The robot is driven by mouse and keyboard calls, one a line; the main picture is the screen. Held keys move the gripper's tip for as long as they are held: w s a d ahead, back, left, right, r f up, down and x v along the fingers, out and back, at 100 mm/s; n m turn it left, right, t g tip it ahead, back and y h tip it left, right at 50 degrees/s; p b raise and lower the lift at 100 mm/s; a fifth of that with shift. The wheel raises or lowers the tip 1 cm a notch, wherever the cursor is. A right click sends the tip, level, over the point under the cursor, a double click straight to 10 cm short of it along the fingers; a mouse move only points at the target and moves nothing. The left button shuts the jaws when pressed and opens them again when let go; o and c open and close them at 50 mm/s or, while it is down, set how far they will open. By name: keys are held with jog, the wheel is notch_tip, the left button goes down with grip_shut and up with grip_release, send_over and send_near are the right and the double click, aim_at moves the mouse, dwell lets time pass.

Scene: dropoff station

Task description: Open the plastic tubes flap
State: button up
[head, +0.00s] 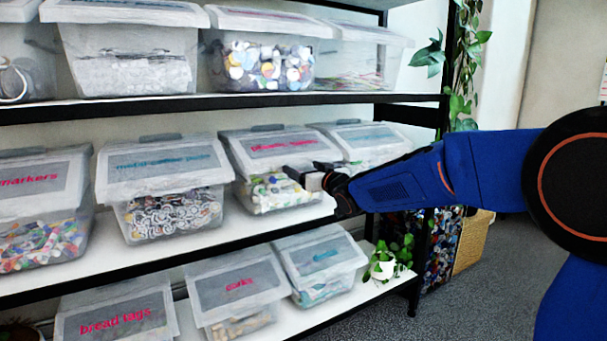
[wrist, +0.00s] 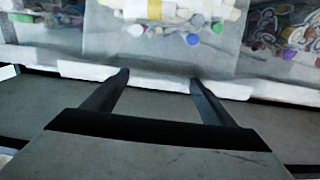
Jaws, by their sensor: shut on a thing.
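The plastic tubes bin (head: 255,190) stands on the middle shelf, a clear box with colourful tubes and caps inside. Its white-rimmed flap (head: 240,152) with pink lettering lies down over the top. My gripper (head: 296,175) is at the flap's front right edge in the head view, and its dark fingers hide part of the bin front. The wrist view looks upside down: the tubes bin (wrist: 160,55) is at the top, with the flap's pale front rim (wrist: 90,71) below it. My gripper (wrist: 158,78) has its fingertips at that rim, shut on the flap edge.
The metal coffee pods bin (head: 168,213) stands to the left, and another lidded bin (head: 365,143) sits close on the right. The upper shelf (head: 200,104) with bins hangs above. Lower bins (head: 240,290) and a small potted plant (head: 385,265) are below.

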jog(key=r, duration=0.5)
jog(key=s+r, duration=0.1)
jog(key=r, duration=0.2)
jog(key=shift+s+d+r, duration=0.1)
jog(key=shift+d+r, duration=0.05)
jog(key=shift+d, duration=0.2)
jog(key=shift+c, duration=0.2)
notch_tip(320, 180, up, 6)
jog(key=shift+w+a, duration=0.3)
jog(key=shift+w, duration=0.15)
jog(key=shift+o, duration=0.2)
jog(key=shift+w+a+r, duration=0.1)
jog(key=shift+w+r, duration=0.05)
jog(key=shift+r, duration=0.4)
jog(key=shift+w+a+r, duration=0.1)
jog(key=shift+w+r, duration=0.05)
jog(key=shift+r, duration=0.35)
jog(key=o, duration=1.5)
jog(key=v, duration=1.7)
